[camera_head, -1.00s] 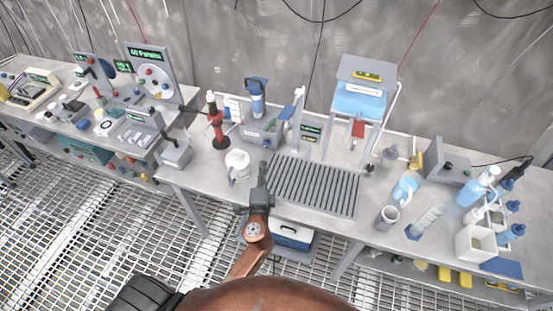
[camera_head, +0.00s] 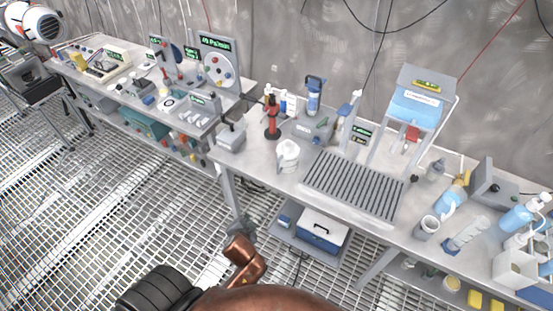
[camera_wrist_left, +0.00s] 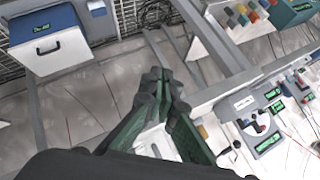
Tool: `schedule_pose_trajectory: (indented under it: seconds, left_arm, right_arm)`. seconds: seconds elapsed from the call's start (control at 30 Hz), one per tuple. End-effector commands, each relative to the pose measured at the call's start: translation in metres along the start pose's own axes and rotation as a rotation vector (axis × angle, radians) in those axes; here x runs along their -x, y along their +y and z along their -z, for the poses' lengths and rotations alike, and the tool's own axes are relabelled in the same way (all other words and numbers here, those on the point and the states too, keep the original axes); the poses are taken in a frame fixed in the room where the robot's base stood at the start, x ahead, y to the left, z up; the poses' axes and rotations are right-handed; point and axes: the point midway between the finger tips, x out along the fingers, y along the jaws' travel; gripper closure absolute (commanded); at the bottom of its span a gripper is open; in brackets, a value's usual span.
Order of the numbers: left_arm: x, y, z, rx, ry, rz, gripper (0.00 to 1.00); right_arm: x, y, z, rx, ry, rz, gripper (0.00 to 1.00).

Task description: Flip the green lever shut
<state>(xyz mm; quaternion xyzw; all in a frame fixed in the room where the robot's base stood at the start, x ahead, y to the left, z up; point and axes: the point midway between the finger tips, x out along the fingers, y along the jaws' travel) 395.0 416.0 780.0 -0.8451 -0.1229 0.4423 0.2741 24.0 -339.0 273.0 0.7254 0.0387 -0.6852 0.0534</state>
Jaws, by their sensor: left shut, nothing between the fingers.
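A small green part (camera_head: 321,122), which may be the green lever, shows on a grey bench device (camera_head: 304,128) behind the white jug. It is too small to tell how it is set. My left gripper (camera_head: 240,228) is in front of the bench and below its top, well apart from the device. In the left wrist view its fingers (camera_wrist_left: 163,85) are together with nothing between them. No green lever can be made out for sure in the wrist view. My right gripper is in neither view.
A white jug (camera_head: 288,156) and a red-and-black stand (camera_head: 272,118) are near the device. A ribbed grey mat (camera_head: 352,185) lies to its right. A blue-and-white box (camera_head: 322,231) sits under the bench. The grated floor (camera_head: 185,225) is open to the left.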

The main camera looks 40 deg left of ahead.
Motion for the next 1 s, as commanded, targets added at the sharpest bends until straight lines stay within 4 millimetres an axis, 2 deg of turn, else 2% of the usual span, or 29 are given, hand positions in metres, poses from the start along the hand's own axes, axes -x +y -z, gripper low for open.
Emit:
schedule_pose_trajectory:
  seconds: [0.1,0.27,0.47,0.6,0.77,0.87,1.0]
  left_arm:
    - [0.005,0.017,-0.031,0.060,-0.067,-0.090,1.00]
    - [0.013,0.047,-0.068,0.129,-0.156,-0.217,1.00]
    - [0.018,0.098,-0.117,0.195,-0.277,-0.383,1.00]
    - [0.003,0.139,-0.150,0.218,-0.340,-0.466,1.00]
    - [-0.021,0.172,-0.178,0.221,-0.372,-0.498,1.00]
    - [-0.040,0.193,-0.197,0.216,-0.385,-0.509,1.00]
    - [-0.069,0.229,-0.235,0.202,-0.405,-0.522,1.00]
  right_arm:
    - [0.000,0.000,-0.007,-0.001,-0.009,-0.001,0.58]
    - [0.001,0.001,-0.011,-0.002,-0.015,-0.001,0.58]
    - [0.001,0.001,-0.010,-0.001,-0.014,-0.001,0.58]
    - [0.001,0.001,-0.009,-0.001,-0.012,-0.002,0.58]
    - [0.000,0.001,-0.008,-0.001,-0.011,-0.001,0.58]
    - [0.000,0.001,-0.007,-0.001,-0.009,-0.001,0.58]
    - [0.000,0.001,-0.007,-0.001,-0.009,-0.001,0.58]
